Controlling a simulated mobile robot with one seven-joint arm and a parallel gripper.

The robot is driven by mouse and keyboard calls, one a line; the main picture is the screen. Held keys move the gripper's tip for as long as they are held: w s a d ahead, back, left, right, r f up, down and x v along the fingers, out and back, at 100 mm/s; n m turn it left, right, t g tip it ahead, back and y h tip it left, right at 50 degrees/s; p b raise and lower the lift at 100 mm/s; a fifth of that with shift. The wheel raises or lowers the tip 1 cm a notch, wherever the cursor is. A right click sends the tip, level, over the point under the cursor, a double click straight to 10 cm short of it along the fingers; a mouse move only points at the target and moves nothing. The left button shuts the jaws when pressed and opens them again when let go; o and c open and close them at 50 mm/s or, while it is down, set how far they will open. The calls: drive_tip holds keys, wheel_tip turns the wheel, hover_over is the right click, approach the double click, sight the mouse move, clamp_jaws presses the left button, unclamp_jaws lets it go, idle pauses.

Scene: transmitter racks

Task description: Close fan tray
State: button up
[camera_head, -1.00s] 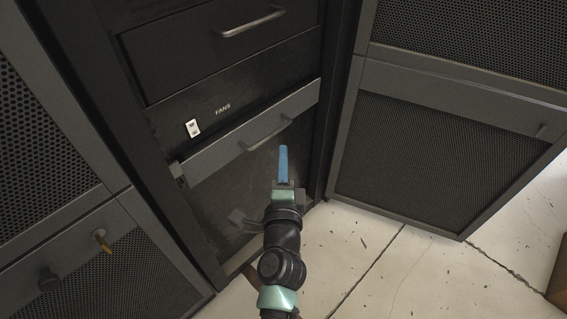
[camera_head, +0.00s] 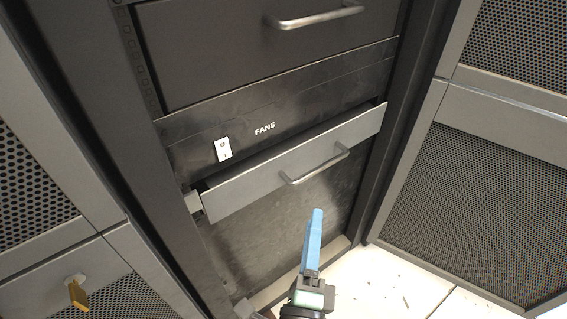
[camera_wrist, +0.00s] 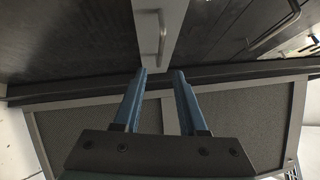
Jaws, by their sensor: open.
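The fan tray (camera_head: 245,186) is a grey-fronted drawer below the white FANS label, standing out from the rack by a short distance. Its bar handle (camera_head: 315,165) is on the front face. My gripper (camera_head: 317,212) is below and in front of the handle, apart from it, with blue fingers pointing up toward the tray. In the wrist view the two fingers (camera_wrist: 160,75) are spread with nothing between them. The tray front (camera_wrist: 160,50) and its handle (camera_wrist: 163,38) show just beyond the fingertips.
A white rocker switch (camera_head: 223,149) is left of the FANS label. A closed drawer (camera_head: 260,50) with a handle is above. Perforated side panels (camera_head: 480,190) flank the rack. A key (camera_head: 77,293) sticks out at lower left. Pale floor shows at lower right.

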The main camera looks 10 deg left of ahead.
sight(321, 168)
drive_tip(key=w, duration=0.4)
drive_tip(key=w+r+p, duration=0.1)
drive_tip(key=w, duration=0.3)
drive_tip(key=w+p, duration=0.1)
drive_tip(key=w, duration=0.3)
drive_tip(key=shift+w+r, duration=0.35)
drive_tip(key=shift+r, duration=0.05)
clamp_jaws()
idle(1.0)
